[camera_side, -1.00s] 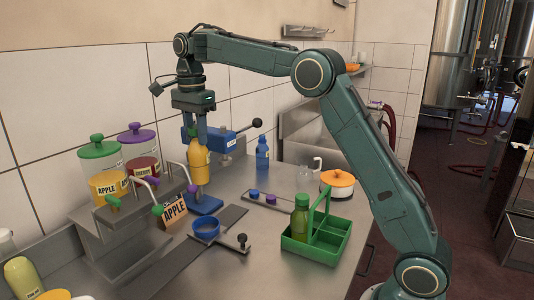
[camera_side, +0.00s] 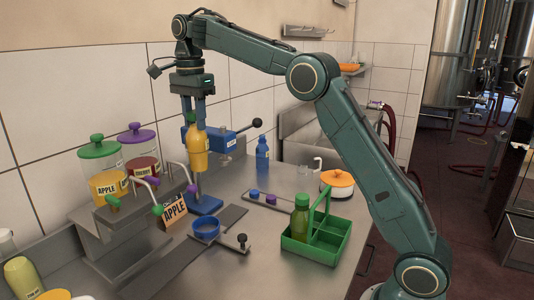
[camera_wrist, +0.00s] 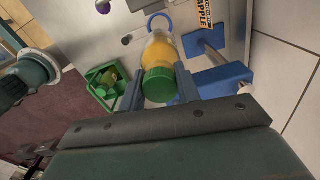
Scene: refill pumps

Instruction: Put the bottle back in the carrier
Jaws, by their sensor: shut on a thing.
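My gripper (camera_side: 194,112) is shut on an orange-filled bottle (camera_side: 195,150) with a green cap. It holds the bottle upright above the blue base of the capping press (camera_side: 206,204). In the wrist view the bottle (camera_wrist: 162,50) sits between the two fingers, its green cap (camera_wrist: 159,84) towards the camera. The green carrier (camera_side: 312,250) stands on the counter to the right. One green bottle (camera_side: 300,217) stands in its left part, and the other visible compartments look empty. The carrier also shows in the wrist view (camera_wrist: 98,90).
The press head and lever (camera_side: 222,138) are just behind the held bottle. An APPLE sign (camera_side: 175,212), juice jars (camera_side: 106,183) and taps are on the left. A blue ring holder (camera_side: 206,228), a cap strip (camera_side: 270,199), a blue bottle (camera_side: 262,153) and an orange-lidded pot (camera_side: 337,183) stand nearby.

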